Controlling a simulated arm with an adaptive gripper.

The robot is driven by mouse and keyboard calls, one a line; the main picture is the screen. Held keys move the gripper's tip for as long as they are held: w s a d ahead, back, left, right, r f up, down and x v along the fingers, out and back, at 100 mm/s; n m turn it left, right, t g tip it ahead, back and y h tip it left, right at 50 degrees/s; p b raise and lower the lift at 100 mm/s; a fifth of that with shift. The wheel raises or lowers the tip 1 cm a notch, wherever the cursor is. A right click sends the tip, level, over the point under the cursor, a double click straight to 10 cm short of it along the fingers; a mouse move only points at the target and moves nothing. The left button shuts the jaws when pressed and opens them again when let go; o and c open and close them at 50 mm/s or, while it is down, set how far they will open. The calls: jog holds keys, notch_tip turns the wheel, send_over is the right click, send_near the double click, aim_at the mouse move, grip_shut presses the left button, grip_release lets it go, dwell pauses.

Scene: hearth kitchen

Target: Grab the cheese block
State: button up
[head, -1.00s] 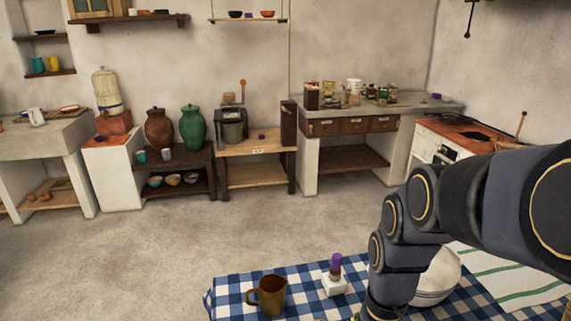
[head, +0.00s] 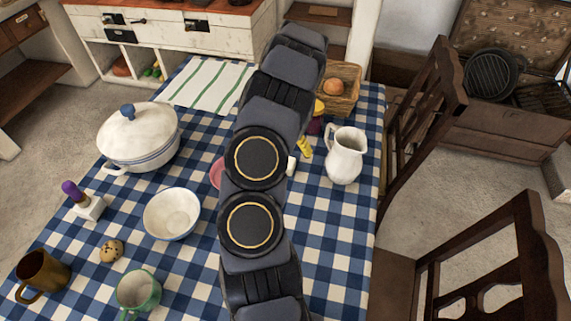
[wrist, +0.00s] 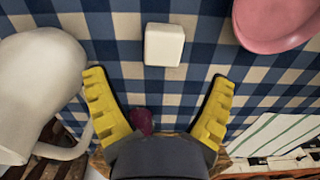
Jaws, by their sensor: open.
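A pale, whitish block (wrist: 164,44), which looks like the cheese block, lies on the checked cloth in the wrist view. It is ahead of my open gripper (wrist: 158,77), just beyond the gap between the yellow fingers, and not between them. In the head view only a small pale part of the block (head: 291,166) shows beside my arm, which hides the rest. A yellow finger of my gripper (head: 304,147) shows there too. The fingers hold nothing.
A white pitcher (head: 346,155) stands close on one side, a pink dish (wrist: 275,22) on the other. A basket (head: 343,90) and a dark purple thing (wrist: 142,121) are nearby. A white bowl (head: 172,214), lidded pot (head: 139,138) and mugs stand on the table's left.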

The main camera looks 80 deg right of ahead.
jog(key=f, duration=0.7)
jog(key=shift+w+a, duration=0.15)
jog(key=shift+a, duration=0.05)
jog(key=c, duration=1.2)
